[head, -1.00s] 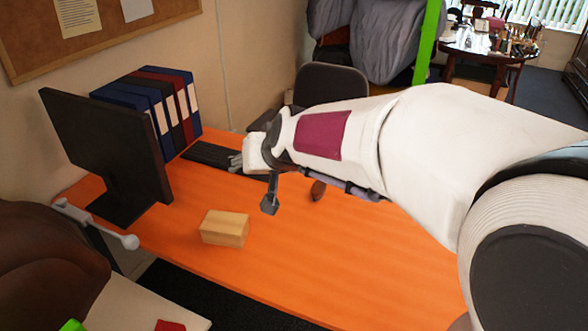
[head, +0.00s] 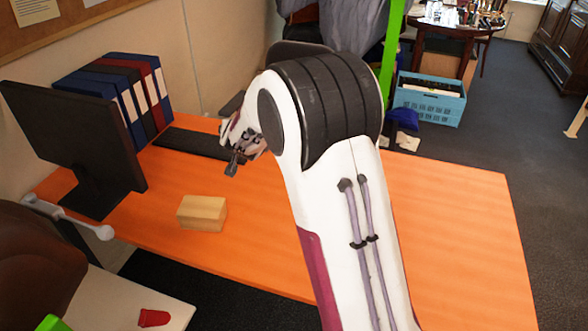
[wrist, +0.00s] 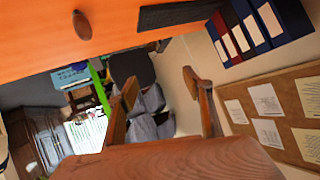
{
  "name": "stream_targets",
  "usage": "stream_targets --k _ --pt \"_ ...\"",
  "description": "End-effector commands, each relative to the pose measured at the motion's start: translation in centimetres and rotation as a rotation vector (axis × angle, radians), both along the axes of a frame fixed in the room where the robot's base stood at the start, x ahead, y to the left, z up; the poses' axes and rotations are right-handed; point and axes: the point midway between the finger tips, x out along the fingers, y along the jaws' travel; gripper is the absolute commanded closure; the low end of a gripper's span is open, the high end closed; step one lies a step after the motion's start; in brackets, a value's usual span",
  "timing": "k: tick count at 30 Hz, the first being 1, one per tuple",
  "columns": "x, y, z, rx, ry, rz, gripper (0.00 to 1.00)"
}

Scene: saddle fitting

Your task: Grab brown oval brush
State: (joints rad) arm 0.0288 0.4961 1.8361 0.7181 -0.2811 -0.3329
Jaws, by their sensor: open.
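The brown oval brush (wrist: 82,25) lies on the orange desk and shows at the upper left of the wrist view. In the head view it is hidden, with my arm in front of its place. My gripper (head: 233,163) is above the desk near the keyboard in the head view. In the wrist view its two brown fingers (wrist: 160,80) stand wide apart with nothing between them. The gripper is apart from the brush.
A wooden block (head: 202,213) sits on the orange desk (head: 450,240). A black keyboard (head: 190,142), a monitor (head: 75,140) and several binders (head: 125,95) stand at the left and back. The desk's right side is clear.

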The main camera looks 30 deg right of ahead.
Motion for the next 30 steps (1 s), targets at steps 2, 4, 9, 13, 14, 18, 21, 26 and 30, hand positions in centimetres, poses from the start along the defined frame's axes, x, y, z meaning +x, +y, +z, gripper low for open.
stream_targets --k 2,4,9,13,14,18,21,26,30 --pt "1.0 -1.0 -1.7 -0.011 -0.004 -0.034 0.49" --pt "1.7 -1.9 -2.9 -0.023 -0.010 -0.063 0.49" --pt "3.0 -4.1 -6.1 -0.054 -0.021 -0.137 0.49" --pt "3.7 -5.8 -8.6 -0.083 -0.026 -0.196 0.49" --pt "3.8 -6.2 -9.3 -0.089 -0.027 -0.208 0.49" --pt "4.0 -8.0 -12.2 -0.126 -0.027 -0.271 0.49" --pt "4.0 -9.3 -14.3 -0.153 -0.025 -0.317 0.49" --pt "3.5 -11.4 -17.7 -0.201 -0.018 -0.389 0.49" --pt "2.8 -12.8 -20.1 -0.239 -0.011 -0.440 0.49"
